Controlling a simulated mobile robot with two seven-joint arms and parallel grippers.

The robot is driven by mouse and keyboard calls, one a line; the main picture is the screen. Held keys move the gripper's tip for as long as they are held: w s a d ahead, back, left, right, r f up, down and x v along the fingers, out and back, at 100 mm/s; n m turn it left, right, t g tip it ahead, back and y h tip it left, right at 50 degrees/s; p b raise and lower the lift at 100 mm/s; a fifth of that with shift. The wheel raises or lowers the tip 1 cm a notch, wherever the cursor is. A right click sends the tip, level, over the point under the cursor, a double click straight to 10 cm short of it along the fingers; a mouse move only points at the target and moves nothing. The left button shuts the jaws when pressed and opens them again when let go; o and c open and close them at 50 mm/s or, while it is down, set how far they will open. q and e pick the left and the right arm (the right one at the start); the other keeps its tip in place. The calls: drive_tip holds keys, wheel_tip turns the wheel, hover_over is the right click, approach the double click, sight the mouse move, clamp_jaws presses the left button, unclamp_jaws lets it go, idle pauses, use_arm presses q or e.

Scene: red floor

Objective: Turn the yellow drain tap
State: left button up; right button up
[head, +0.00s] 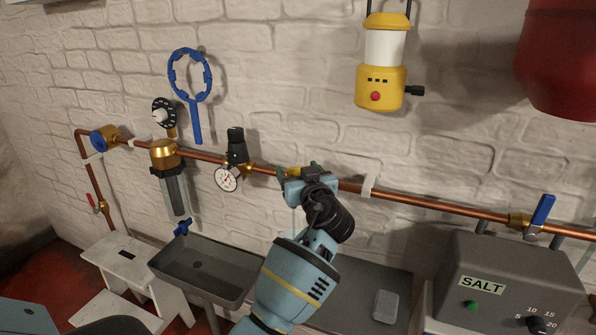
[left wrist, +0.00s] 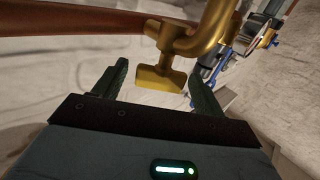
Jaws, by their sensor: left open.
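The yellow drain tap hangs from the copper pipe; in the left wrist view its flat yellow handle (left wrist: 160,79) shows clearly under a brass body. In the head view only a small yellow part of the tap (head: 294,172) shows, the rest hidden behind my gripper. My left gripper (head: 298,172) is at the pipe, open. In the left wrist view the two dark fingers of my left gripper (left wrist: 158,84) stand apart, one on each side of the handle, with gaps visible. My right gripper is not in view.
The copper pipe (head: 440,203) runs along the white brick wall. A pressure gauge (head: 227,178) and brass filter (head: 164,154) sit left of my gripper. A blue-handled valve (head: 541,211) is at the right. Below are a grey basin (head: 185,282) and a grey SALT box (head: 455,255).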

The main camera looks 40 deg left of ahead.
use_arm(q)
drive_tip(key=b+v, duration=0.1)
drive_tip(key=v, duration=0.6)
drive_tip(key=shift+s+d, duration=0.15)
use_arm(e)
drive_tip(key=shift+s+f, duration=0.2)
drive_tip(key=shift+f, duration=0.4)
use_arm(q)
drive_tip(key=shift+f, duration=0.1)
